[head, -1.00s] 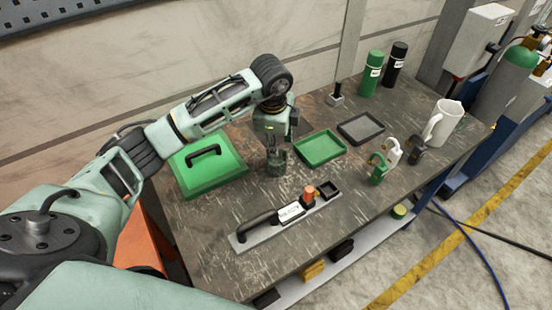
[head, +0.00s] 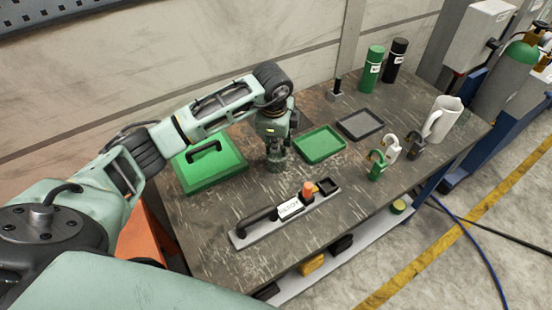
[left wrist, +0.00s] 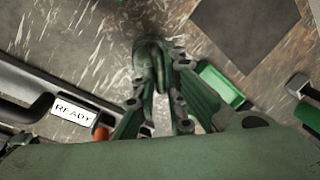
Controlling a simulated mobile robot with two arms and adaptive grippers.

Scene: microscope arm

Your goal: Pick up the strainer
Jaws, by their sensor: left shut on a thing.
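The strainer (head: 275,165) is a small dark grey-green cup shape on the worktable, between the green-lidded box and the green tray. It is mostly hidden by my left gripper (head: 276,152), which points down over it and is shut on it. In the left wrist view, the dark green fingers (left wrist: 157,105) close around a dark green rounded piece (left wrist: 150,60), which seems to be the strainer. I cannot tell whether its base touches the table. My right gripper is out of view.
The green box (head: 209,172) stands left of the gripper, and the green tray (head: 320,145) and grey tray (head: 361,125) to its right. The READY holder (head: 287,212) lies in front. Padlocks (head: 391,148), a white jug (head: 441,120) and two bottles (head: 385,63) stand farther right.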

